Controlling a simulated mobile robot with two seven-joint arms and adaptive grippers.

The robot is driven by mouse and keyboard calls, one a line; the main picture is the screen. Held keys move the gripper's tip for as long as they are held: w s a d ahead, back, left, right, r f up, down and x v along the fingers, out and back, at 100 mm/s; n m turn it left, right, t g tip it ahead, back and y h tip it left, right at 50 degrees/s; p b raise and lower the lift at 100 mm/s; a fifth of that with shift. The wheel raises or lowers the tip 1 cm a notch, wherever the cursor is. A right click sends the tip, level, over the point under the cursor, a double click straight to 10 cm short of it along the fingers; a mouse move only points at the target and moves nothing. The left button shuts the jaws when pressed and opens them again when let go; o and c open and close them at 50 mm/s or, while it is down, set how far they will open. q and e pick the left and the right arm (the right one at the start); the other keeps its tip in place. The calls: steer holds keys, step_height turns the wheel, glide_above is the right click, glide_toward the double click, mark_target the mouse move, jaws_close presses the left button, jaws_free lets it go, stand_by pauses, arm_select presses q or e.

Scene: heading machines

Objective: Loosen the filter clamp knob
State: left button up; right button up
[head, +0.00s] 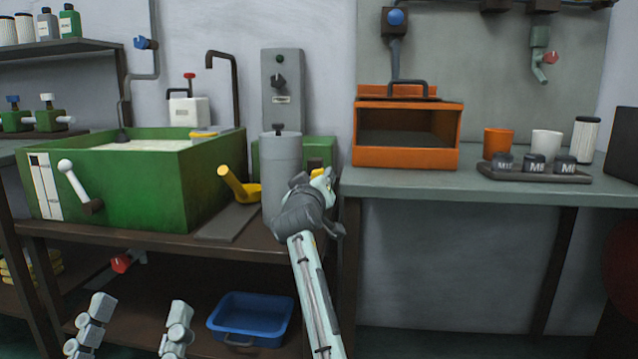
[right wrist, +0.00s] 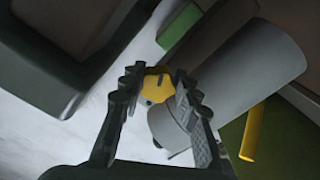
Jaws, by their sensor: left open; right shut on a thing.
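The yellow clamp knob (right wrist: 157,86) sits between the toothed fingers of my right gripper (right wrist: 160,80), which is shut on it. In the head view, a small part of the yellow knob (head: 317,171) shows beside the grey filter cylinder (head: 281,180). My right gripper (head: 323,178) covers the rest of it. The cylinder stands upright in front of a green housing (head: 320,150) and also shows in the right wrist view (right wrist: 248,70). My left gripper (head: 138,304) is open and empty at the lower left, its fingers spread wide.
A green tank (head: 110,190) with a white-knobbed lever stands left of the filter. A yellow scoop-like part (head: 240,187) is just left of the cylinder. A blue bin (head: 250,318) is on the lower shelf. An orange box (head: 404,158) stands on the right bench.

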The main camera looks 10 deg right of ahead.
stand_by(0.4)
steer(key=o, duration=0.9)
steer(key=v, duration=1.2)
steer(key=shift+a+f, duration=0.1)
